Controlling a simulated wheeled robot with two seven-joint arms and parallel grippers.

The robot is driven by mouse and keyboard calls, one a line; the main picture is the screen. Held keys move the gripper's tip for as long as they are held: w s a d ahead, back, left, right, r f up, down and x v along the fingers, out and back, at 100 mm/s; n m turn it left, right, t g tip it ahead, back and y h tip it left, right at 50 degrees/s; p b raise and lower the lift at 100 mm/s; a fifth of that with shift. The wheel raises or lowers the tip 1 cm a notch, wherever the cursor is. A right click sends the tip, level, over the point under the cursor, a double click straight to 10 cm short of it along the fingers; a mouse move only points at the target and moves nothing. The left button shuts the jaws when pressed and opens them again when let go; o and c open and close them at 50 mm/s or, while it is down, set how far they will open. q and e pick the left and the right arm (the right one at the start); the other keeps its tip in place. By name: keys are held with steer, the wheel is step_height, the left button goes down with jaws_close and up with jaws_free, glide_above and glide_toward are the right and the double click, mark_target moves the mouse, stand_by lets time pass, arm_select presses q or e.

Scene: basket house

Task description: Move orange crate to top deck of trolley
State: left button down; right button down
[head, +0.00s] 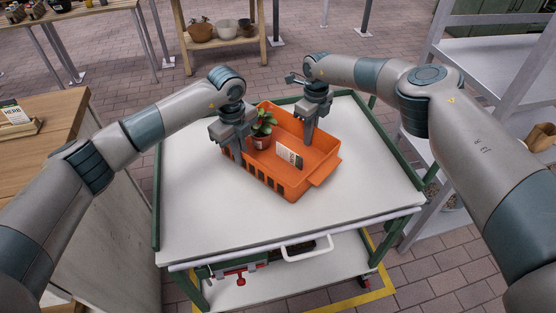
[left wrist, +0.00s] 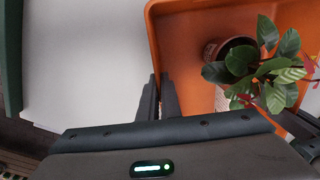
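The orange crate (head: 275,180) is over the white top deck (head: 205,235) of the green-framed trolley and looks level. I cannot tell whether its base touches the deck. It holds a potted plant (head: 261,138) and a small seed packet (head: 289,156). My left gripper (head: 233,150) is at the crate's left wall. In the left wrist view its fingers (left wrist: 160,98) are close together, one on each side of the crate's rim (left wrist: 152,40). My right gripper (head: 309,135) is at the far right wall, one finger inside the crate; its other finger is mostly hidden.
A wooden-topped counter (head: 50,130) stands at left, grey shelving (head: 490,60) at right. A wooden rack (head: 222,42) with pots stands behind. Bare deck surrounds the crate.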

arm_select(q)
steer(key=c, duration=2)
jaws_free()
steer(key=shift+f, duration=0.1)
arm_select(e)
steer(key=c, duration=2)
jaws_free()
steer(key=shift+w+d, duration=0.1)
arm_select(q)
steer(key=r, duration=1.2)
steer(key=shift+s+a, duration=0.2)
steer(key=shift+s, duration=0.05)
arm_select(e)
step_height(320, 180, up, 12)
steer(key=shift+w+d+f, duration=0.1)
